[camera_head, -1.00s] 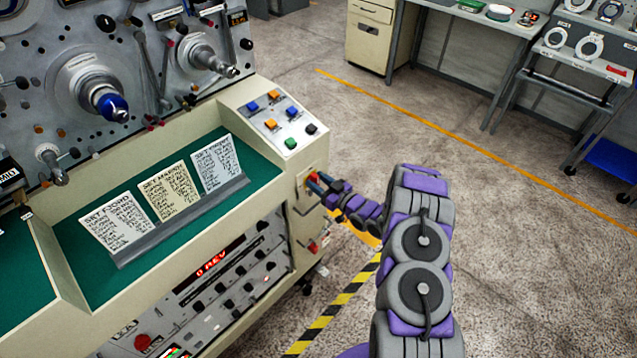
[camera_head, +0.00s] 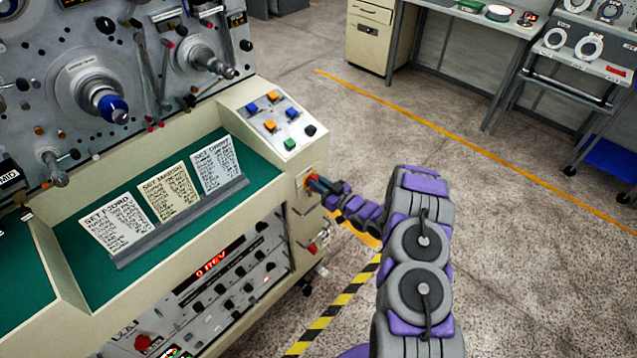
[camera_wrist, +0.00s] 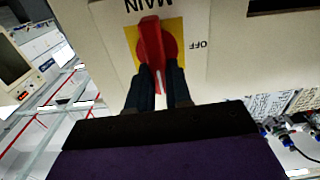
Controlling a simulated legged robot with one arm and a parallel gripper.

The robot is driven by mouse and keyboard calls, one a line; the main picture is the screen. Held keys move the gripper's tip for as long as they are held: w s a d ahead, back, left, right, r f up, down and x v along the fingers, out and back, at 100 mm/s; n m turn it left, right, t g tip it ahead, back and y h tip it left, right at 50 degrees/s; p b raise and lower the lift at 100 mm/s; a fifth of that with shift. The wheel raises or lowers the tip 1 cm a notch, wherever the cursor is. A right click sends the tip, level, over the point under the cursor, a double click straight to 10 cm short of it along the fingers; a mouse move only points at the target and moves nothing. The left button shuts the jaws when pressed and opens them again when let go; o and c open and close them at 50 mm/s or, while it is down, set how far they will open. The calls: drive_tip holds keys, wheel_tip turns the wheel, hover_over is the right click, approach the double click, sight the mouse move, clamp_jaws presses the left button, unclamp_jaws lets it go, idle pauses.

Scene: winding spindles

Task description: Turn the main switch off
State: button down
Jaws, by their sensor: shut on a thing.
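The main switch (camera_wrist: 151,45) is a red rotary knob on a yellow plate (camera_wrist: 176,28) in the wrist view. The words MAIN and OFF show upside down beside it. The knob's handle stands roughly upright in that picture, tilted slightly. My gripper (camera_wrist: 160,82) is shut on the lower end of this handle, one dark finger on each side. In the head view, my gripper (camera_head: 314,184) reaches the right end panel of the cream machine (camera_head: 250,200). The switch is small and mostly hidden there by my fingers.
Coloured push buttons (camera_head: 272,110) sit on the panel above the switch. Three instruction cards (camera_head: 165,192) stand on the green shelf. Another red switch (camera_head: 313,248) is lower on the end panel. The floor to the right is clear up to the benches.

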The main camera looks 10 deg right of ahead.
drive_tip(key=n+p, duration=0.2)
drive_tip(key=n, duration=0.1)
drive_tip(key=n+p, duration=0.2)
drive_tip(key=n, duration=0.2)
drive_tip(key=s+a+n+p, duration=0.1)
drive_tip(key=n+p, duration=0.1)
drive_tip(key=n, duration=0.2)
drive_tip(key=shift+a+f, duration=0.1)
drive_tip(key=shift+f, duration=0.25)
drive_tip(key=n, duration=0.1)
drive_tip(key=n+p, duration=0.1)
drive_tip(key=n, duration=0.1)
drive_tip(key=shift+a+f+n, duration=0.15)
drive_tip(key=shift+f+n, duration=0.1)
drive_tip(key=shift+n, duration=0.15)
drive_tip(key=shift+f+n+p, duration=0.2)
drive_tip(key=shift+n+p, duration=0.2)
drive_tip(key=shift+n, duration=0.3)
drive_tip(key=shift+f+n+p, duration=0.15)
drive_tip(key=shift+n+p, duration=0.25)
drive_tip(key=shift+n, duration=0.3)
drive_tip(key=shift+s+f, duration=0.1)
drive_tip(key=shift+f, duration=0.05)
drive_tip(key=c, duration=1.1)
unclamp_jaws()
drive_tip(key=shift+a, duration=0.1)
drive_tip(key=shift+o, duration=0.3)
